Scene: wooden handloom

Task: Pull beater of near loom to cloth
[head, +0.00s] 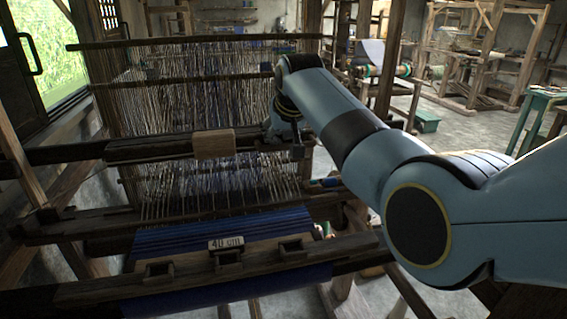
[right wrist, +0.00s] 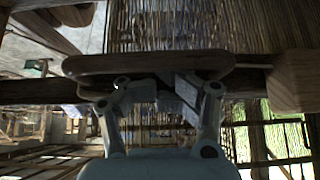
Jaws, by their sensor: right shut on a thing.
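The near loom's beater (head: 150,148) is a dark wooden bar across the warp threads, with a paler block (head: 213,143) at its middle. Blue cloth (head: 270,222) lies nearer, with a clear gap of bare warp between it and the beater. My right gripper (head: 294,150) is at the beater's right part, partly hidden by my own arm. In the right wrist view its fingers (right wrist: 165,92) are closed on the beater's wooden bar (right wrist: 130,66), and the pale block (right wrist: 293,80) is to the right. My left gripper is out of view.
Upright heddles and warp (head: 190,95) rise behind the beater. Other looms (head: 480,50) stand at the back right.

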